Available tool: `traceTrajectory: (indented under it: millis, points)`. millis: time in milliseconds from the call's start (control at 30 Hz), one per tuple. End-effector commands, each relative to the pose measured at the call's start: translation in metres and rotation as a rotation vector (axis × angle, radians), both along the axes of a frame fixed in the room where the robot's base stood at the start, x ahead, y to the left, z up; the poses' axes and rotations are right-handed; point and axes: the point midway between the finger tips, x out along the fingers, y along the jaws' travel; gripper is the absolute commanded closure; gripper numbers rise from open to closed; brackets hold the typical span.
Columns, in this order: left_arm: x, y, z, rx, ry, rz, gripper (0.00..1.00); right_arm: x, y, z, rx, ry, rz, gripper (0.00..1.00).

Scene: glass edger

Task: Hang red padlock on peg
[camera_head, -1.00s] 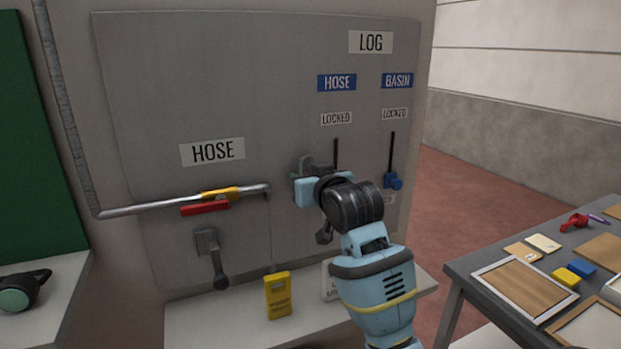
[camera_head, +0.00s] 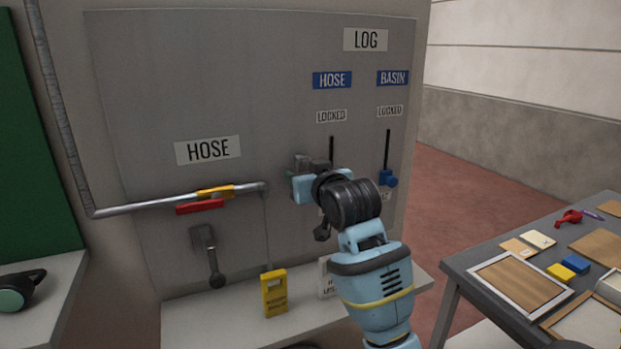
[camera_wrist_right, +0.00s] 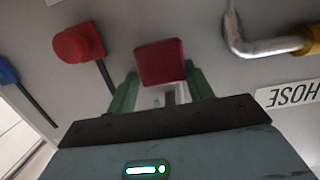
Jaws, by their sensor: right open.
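The red padlock (camera_wrist_right: 160,62) is in the right wrist view, its square red body between the two green fingers of my right gripper (camera_wrist_right: 160,88). A pale metal shackle part shows at the body's edge nearest the gripper. The fingers stand apart on either side of the padlock; I cannot tell whether either touches it. The peg cannot be made out clearly, so I cannot tell whether the shackle is around it. In the head view my right gripper (camera_head: 311,165) is close to the grey panel (camera_head: 240,80), and the padlock is hidden. My left gripper is not in view.
A red slider knob (camera_wrist_right: 80,43) on a dark slot is beside the gripper. A yellow tag box (camera_head: 275,293) stands on the shelf below. A cluttered table (camera_head: 470,280) is at right.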

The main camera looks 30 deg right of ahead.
Motion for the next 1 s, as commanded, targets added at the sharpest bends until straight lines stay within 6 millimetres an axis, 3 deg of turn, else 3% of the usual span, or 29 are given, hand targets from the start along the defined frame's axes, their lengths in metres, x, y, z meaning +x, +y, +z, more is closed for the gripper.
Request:
traceTrajectory:
  millis: [167, 600, 1000]
  points:
    - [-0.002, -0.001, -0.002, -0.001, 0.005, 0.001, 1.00, -0.015, 0.007, 0.005, 0.000, -0.010, 0.014, 0.35]
    - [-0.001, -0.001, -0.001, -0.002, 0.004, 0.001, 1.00, -0.078, 0.010, 0.015, -0.001, -0.011, 0.013, 0.35]
    - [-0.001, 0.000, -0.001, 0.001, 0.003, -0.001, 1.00, -0.088, 0.010, 0.016, -0.001, -0.009, 0.012, 0.35]
